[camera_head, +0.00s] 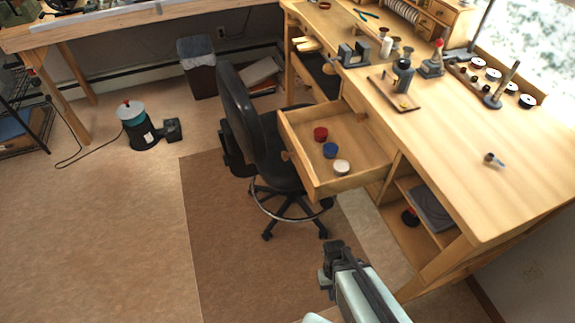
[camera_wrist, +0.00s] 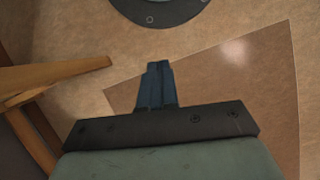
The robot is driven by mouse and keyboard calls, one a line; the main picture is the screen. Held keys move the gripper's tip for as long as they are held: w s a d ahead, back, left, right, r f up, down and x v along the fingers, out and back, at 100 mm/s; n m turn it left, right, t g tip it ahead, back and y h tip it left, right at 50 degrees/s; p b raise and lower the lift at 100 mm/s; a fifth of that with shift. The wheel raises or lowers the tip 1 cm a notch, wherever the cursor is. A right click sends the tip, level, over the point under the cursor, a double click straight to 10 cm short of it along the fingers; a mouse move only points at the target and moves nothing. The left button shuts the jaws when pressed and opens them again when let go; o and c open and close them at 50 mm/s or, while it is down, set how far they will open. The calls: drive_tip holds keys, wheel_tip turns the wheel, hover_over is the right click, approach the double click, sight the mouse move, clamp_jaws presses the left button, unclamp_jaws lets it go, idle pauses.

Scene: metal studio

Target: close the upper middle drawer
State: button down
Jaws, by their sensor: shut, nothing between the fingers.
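A wide wooden drawer (camera_head: 365,178) is pulled far out from under the workbench in the head view. It holds a red, a blue and a white round item. A round knob (camera_head: 285,155) sits on its front, on the chair side. My gripper (camera_head: 330,268) is in front of the bench, below and nearer than the drawer, apart from it. In the wrist view my gripper's fingers (camera_wrist: 158,72) are together and empty, above the floor. The drawer cannot be clearly made out in the wrist view.
A black office chair (camera_head: 243,115) stands close beside the drawer front. The workbench (camera_head: 470,150) carries bottles, tools and a wooden rack. Open shelves (camera_head: 425,205) lie under it. A brown mat (camera_head: 225,250) covers clear floor at front left. A bin (camera_head: 198,72) stands behind.

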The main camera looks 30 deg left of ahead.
sight(359, 152)
drive_tip(key=w+a+r+n+t+h, duration=0.1)
drive_tip(key=w+a+r+n+t, duration=0.2)
drive_tip(key=a, duration=0.9)
drive_tip(key=a+r+n+t, duration=0.35)
drive_tip(key=a+r, duration=0.25)
drive_tip(key=a, duration=0.6)
drive_tip(key=w+a+r+n+t+h, duration=0.1)
drive_tip(key=w+a+r+n+t, duration=0.2)
drive_tip(key=a, duration=0.8)
drive_tip(key=w+a+r+n+t+h, duration=0.1)
drive_tip(key=w+r+n+t+h, duration=0.25)
drive_tip(key=r, duration=0.65)
drive_tip(key=w+a+r+n+t+h, duration=0.2)
drive_tip(key=r+n+t+h, duration=0.25)
drive_tip(key=r, duration=0.45)
drive_tip(key=w+d+n, duration=0.1)
drive_tip(key=w+d, duration=0.2)
drive_tip(key=w+d+n, duration=0.1)
drive_tip(key=w+d, duration=0.2)
drive_tip(key=d, duration=0.1)
drive_tip(key=w+d+n+g, duration=0.1)
drive_tip(key=w+d, duration=0.2)
drive_tip(key=d, duration=0.1)
drive_tip(key=shift+w+r, duration=0.2)
drive_tip(key=shift+r, duration=0.2)
drive_tip(key=x, duration=2.6)
drive_tip(key=shift+r, duration=0.15)
